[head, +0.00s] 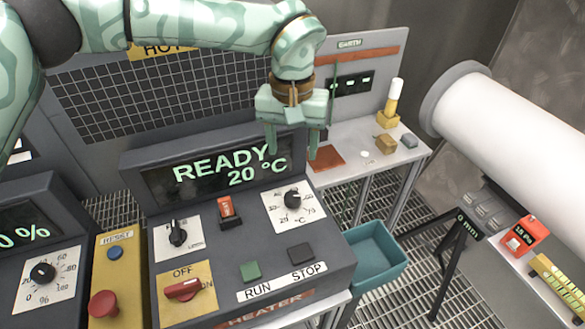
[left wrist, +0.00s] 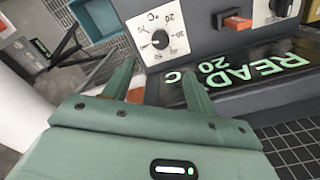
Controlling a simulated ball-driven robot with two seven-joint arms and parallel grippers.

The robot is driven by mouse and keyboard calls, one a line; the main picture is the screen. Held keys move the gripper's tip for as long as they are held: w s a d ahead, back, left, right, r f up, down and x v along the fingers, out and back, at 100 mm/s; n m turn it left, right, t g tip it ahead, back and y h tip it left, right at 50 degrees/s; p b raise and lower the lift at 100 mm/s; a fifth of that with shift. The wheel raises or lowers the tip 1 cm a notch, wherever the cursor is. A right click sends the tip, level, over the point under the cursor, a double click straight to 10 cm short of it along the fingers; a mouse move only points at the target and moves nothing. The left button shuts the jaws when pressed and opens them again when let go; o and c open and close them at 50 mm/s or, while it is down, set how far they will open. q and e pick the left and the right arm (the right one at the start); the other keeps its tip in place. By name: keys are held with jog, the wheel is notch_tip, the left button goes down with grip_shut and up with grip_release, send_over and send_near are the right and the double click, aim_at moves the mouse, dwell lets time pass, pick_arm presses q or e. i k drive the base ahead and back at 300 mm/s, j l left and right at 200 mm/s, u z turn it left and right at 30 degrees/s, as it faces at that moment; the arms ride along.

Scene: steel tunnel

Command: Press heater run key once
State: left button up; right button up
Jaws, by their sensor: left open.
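The heater console (head: 330,266) stands in the middle of the head view. Its green RUN key (head: 251,270) is on the front part of the panel, left of the black STOP key (head: 301,254). The console display (head: 215,168) reads READY 20 °C. My left gripper (head: 292,150) is open and empty, fingers pointing down, above and behind the console's temperature dial (head: 293,204). It is apart from the RUN key, farther back. In the left wrist view, the open fingers (left wrist: 158,82) show near the dial (left wrist: 160,40); the RUN key is not visible there. My right gripper is not in view.
A red switch (head: 226,207), a black selector knob (head: 177,234) and a red OFF/ON handle (head: 183,289) share the panel. A teal bin (head: 375,258) is at its right. A yellow RESET box (head: 116,275) with a red button (head: 104,304) stands left. A white cylinder (head: 510,135) is at right.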

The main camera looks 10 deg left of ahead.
aim_at(250, 272)
jog(key=k+l, duration=0.85)
